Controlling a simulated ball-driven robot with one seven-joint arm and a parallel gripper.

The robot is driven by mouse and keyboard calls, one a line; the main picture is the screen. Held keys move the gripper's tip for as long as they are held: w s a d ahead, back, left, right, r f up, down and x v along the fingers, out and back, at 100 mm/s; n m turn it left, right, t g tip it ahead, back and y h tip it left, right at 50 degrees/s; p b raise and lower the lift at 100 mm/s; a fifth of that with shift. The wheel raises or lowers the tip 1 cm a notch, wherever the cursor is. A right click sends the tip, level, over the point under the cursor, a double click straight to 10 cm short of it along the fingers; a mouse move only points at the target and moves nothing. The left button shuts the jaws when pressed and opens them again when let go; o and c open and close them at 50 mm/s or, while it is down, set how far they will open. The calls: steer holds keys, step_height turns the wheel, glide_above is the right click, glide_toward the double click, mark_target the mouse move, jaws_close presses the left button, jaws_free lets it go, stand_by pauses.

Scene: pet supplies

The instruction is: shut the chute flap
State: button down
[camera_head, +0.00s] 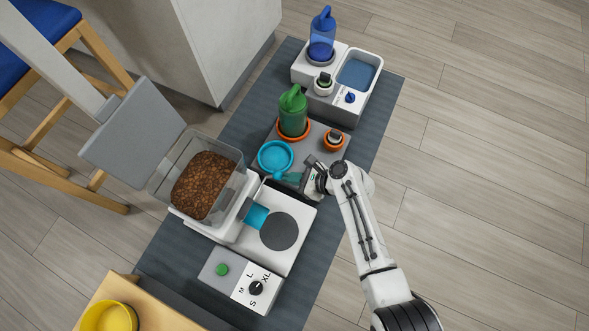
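The white feeder (290,250) stands on the dark mat, with a clear bin of brown kibble (206,186) at its left. A small teal piece, seemingly the chute flap (256,216), sticks out between the bin and a dark round disc on the feeder's white base. I cannot tell how far open it is. My gripper (303,179) is up and to the right of that piece, apart from it. It is at the handle end of a teal round scoop (275,157). Whether its fingers grip that handle is too small to tell.
A grey lid panel (133,133) stands open left of the bin. A control box (242,281) with green button and dial sits in front. Green (292,111) and blue (322,37) containers stand behind. A yellow bowl (110,317) is at lower left. Floor at right is clear.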

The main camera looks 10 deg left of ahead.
steer(key=a+r+h+p, duration=0.1)
steer(key=r+p, duration=0.1)
steer(key=p, duration=0.1)
steer(key=shift+w+a+p, duration=0.1)
steer(key=shift+a+p, duration=0.05)
steer(key=shift+p, duration=0.15)
steer(key=a+h+p, duration=0.1)
steer(key=w+a+r+g+h+p, duration=0.1)
steer(key=h+p, duration=0.1)
steer(key=a+h+p, duration=0.1)
steer(key=a, duration=0.1)
steer(key=shift+w+r+g+h, duration=0.25)
steer(key=shift+r+g+h, duration=0.05)
steer(key=shift+r+g, duration=0.1)
steer(key=shift+w+a+h, duration=0.15)
steer(key=shift+a+h, duration=0.15)
steer(key=shift+w+a+b, duration=0.25)
steer(key=shift+a+b, duration=0.1)
steer(key=shift+a, duration=0.3)
steer(key=shift+w+a+b, duration=0.25)
steer(key=shift+a+b, duration=0.05)
steer(key=shift+a, duration=0.3)
steer(key=shift+w+a+b, duration=0.25)
steer(key=shift+a+b, duration=0.1)
steer(key=shift+a, duration=0.3)
steer(key=shift+r, duration=0.1)
